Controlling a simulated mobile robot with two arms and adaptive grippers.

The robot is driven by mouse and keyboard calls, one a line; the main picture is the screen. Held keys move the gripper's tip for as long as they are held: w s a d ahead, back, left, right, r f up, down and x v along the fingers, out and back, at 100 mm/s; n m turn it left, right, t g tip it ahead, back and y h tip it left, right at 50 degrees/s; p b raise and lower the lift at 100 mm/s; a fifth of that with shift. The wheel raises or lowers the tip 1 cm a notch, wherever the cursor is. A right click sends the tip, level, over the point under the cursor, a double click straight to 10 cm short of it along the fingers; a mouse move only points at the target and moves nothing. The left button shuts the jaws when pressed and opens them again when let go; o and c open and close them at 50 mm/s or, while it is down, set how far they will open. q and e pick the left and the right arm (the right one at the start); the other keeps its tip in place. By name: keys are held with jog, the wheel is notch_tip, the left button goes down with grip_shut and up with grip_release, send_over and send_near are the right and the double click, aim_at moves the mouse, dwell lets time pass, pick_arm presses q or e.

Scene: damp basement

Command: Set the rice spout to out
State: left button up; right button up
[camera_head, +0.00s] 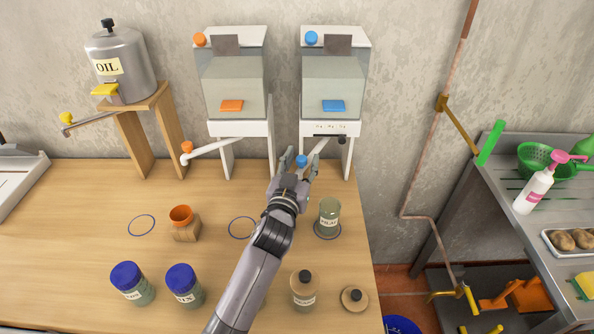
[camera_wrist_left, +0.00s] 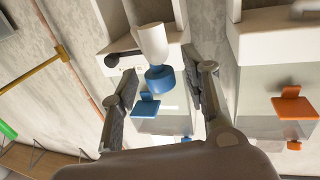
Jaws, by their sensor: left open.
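Two clear dispensers with white tops and stands are against the wall, one with orange parts (camera_head: 231,88) and one with blue parts (camera_head: 333,88); I cannot read which is rice. The blue dispenser's white spout ends in a blue tip (camera_head: 301,161) and points towards the front left. It also shows in the left wrist view as a white spout with a blue tip (camera_wrist_left: 159,78). My left gripper (camera_head: 301,157) is open, its fingers either side of this tip; contact cannot be told. The orange-tipped spout (camera_head: 212,147) swings out to the left. My right gripper is not in view.
A steel oil can (camera_head: 122,68) stands on a wooden stand at the left. An orange cup (camera_head: 181,215), a green jar (camera_head: 329,216), blue-lidded jars (camera_head: 184,285) and a brown-capped jar (camera_head: 304,288) stand on the wooden table (camera_head: 90,220). A copper pipe (camera_head: 425,150) runs right of the table.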

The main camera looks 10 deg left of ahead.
pick_arm(q)
jog(key=s, duration=1.1)
jog(key=shift+s+a, duration=0.3)
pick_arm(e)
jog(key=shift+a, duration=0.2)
pick_arm(q)
jog(key=shift+r, duration=0.1)
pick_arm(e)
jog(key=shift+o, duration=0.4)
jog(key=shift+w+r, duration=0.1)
